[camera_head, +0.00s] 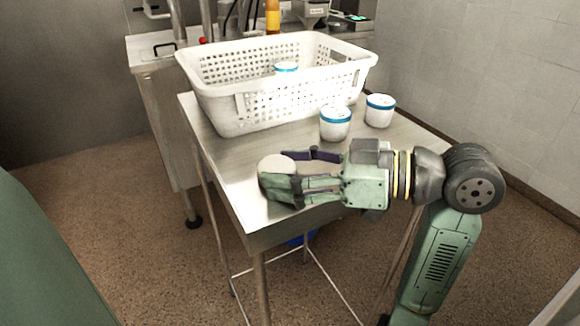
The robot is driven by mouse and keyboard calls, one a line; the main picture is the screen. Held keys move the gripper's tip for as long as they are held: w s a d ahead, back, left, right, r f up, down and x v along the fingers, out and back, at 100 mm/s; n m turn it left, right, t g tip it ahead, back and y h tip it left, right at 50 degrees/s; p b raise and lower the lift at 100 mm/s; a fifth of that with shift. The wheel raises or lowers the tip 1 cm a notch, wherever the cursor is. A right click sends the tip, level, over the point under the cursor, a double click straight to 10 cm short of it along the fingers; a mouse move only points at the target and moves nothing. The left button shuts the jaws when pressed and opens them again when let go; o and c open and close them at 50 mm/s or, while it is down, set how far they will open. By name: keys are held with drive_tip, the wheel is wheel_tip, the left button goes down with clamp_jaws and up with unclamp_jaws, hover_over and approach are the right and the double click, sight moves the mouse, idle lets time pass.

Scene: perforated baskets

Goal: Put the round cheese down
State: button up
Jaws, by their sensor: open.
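The round cheese (276,163) is a pale, flat-topped disc near the left front part of the steel table (229,183). It appears to rest on the table top, though its underside is hidden by my gripper. My gripper (287,172) is open around it, with one finger on the near side and the other behind it to the right. The near finger covers the cheese's front and lower part. I cannot tell whether either finger touches it.
A white perforated basket (222,108) stands at the back of the table with a blue-rimmed white tub (286,67) inside. Two similar tubs, one (335,123) nearer and one (380,110) farther right, stand in front of it. A counter with equipment lies behind.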

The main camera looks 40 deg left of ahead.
drive_tip(key=shift+d+r+p, duration=0.1)
drive_tip(key=shift+r+p, duration=0.05)
drive_tip(key=shift+p, duration=0.45)
drive_tip(key=b+v, duration=0.3)
drive_tip(key=v, duration=0.7)
drive_tip(key=shift+w+d, duration=0.3)
drive_tip(key=shift+w, duration=0.05)
